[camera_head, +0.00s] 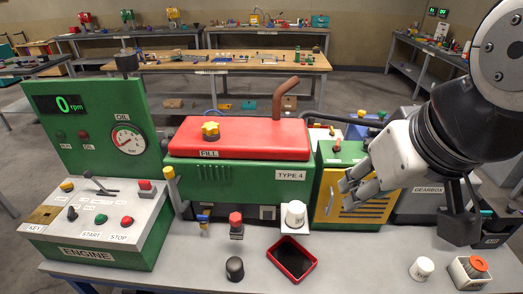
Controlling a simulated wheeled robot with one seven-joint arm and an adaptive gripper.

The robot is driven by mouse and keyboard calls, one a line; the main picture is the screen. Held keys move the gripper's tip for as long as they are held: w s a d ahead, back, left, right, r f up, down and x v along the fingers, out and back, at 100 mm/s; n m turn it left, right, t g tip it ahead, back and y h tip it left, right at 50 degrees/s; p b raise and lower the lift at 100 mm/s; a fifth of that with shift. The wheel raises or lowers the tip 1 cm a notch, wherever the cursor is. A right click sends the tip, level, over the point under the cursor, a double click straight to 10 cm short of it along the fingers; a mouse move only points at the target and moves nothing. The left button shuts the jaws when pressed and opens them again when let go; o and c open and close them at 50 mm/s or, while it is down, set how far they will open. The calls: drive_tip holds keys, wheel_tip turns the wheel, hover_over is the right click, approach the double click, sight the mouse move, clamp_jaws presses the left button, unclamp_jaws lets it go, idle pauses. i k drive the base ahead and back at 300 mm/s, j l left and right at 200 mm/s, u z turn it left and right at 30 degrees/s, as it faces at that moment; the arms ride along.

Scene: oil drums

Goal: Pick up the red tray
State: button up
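The red tray (313,264) is a small, shallow box with a red rim and a dark inside. It lies on the grey bench top near the front middle, turned at an angle. My gripper (345,194) is at the right, above and behind the tray, in front of the green and yellow cabinet. Its fingers point left and look parted, with nothing between them. It does not touch the tray.
A black knob-like piece (235,268) stands left of the tray, and a white cup on a stand (294,215) is just behind it. A white cup (421,269) and a white box (470,272) stand at right. The green engine (240,180) blocks the back.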

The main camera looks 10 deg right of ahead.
sight(293, 259)
drive_tip(key=k+u, duration=0.15)
drive_tip(key=u, duration=0.2)
drive_tip(key=k+u, duration=0.1)
drive_tip(key=u, duration=0.2)
drive_tip(key=k+j+u, duration=0.1)
drive_tip(key=u, duration=0.25)
drive_tip(key=k+l+u, duration=0.3)
drive_tip(key=l+u, duration=0.15)
drive_tip(key=k+l+u, duration=0.45)
drive_tip(key=k+l, duration=0.1)
drive_tip(key=l, duration=0.1)
